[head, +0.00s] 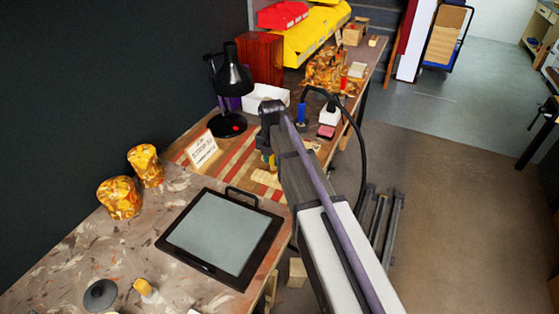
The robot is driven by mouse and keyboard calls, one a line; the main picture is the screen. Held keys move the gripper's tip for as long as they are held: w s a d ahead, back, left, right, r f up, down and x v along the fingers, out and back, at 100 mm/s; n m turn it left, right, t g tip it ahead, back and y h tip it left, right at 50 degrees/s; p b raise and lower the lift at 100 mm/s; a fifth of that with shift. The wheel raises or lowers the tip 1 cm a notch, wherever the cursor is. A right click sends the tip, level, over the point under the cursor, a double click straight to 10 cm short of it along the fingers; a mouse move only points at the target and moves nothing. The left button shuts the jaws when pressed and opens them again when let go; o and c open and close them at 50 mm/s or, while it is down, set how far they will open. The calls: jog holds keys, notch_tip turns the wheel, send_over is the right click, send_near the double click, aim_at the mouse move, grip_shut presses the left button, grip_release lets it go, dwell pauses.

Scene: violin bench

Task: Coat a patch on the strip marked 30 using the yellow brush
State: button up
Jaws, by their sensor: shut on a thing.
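My arm reaches in from the bottom right, and its end is over the striped bench area. My gripper (268,151) points down there, small and partly hidden by my own arm. It is shut on a small yellow thing (272,160), which looks like the yellow brush; its tip is hard to make out. Just below it in the picture lies a pale wooden strip (266,179). No number can be read on it, and I cannot tell whether the brush touches it. A white card (202,150) with small print stands to the left.
A black lamp (232,80) and a white box (266,94) stand behind. A blue-handled item (301,113), a white container (330,115) and a pink block (326,132) are to the right. A black-framed panel (221,232) lies in front, near two mottled amber pots (119,198).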

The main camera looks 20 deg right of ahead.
jog(key=shift+w+a, duration=2.9)
jog(key=shift+a, duration=0.15)
notch_tip(320, 180, up, 8)
jog(key=p, duration=0.7)
jog(key=shift+f, duration=0.25)
jog(key=shift+a, duration=0.1)
notch_tip(320, 180, down, 6)
jog(key=b, duration=0.5)
jog(key=shift+b, duration=0.35)
jog(key=shift+f+b, duration=1)
jog(key=shift+f, duration=0.1)
jog(key=shift+s+r, duration=0.1)
